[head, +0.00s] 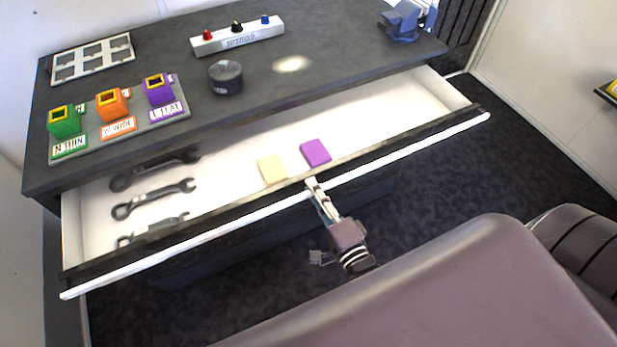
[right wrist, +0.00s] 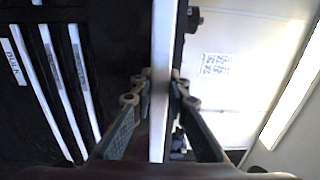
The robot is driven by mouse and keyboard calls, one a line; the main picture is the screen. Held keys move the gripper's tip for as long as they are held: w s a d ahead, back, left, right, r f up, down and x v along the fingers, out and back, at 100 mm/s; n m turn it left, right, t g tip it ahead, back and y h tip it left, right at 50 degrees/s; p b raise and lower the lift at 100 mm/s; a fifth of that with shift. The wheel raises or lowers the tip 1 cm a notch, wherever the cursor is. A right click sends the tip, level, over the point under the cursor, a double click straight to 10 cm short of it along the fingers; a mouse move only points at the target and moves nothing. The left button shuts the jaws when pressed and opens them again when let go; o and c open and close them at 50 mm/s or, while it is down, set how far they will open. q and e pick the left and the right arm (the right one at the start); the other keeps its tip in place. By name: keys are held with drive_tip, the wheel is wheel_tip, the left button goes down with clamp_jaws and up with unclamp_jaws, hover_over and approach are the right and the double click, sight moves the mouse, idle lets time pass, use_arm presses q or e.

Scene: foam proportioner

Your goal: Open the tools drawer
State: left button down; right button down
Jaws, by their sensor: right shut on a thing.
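The tools drawer (head: 230,172) is pulled out well from under the dark bench top in the head view. Its white inside shows several dark wrenches (head: 153,198) at the left, plus a cream block (head: 272,168) and a purple block (head: 315,152) near the middle. A long white handle bar (head: 200,241) runs along the drawer's front edge. My right gripper (head: 313,186) is at the middle of that bar. In the right wrist view its two fingers (right wrist: 160,88) are shut on the bar, one on each side. My left gripper is not in view.
The bench top (head: 290,95) carries a holder with green, orange and purple nozzles (head: 118,118), a white grid tray (head: 92,58), a black round puck (head: 226,77), a white strip with coloured knobs (head: 238,36) and a blue vise (head: 404,20). Dark floor (head: 430,170) is clear at right.

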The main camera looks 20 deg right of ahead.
drive_tip(key=shift+s, duration=0.2)
drive_tip(key=c, duration=1.8)
unclamp_jaws()
drive_tip(key=shift+c, duration=0.2)
drive_tip(key=s, duration=1.2)
drive_tip(key=shift+d, duration=0.25)
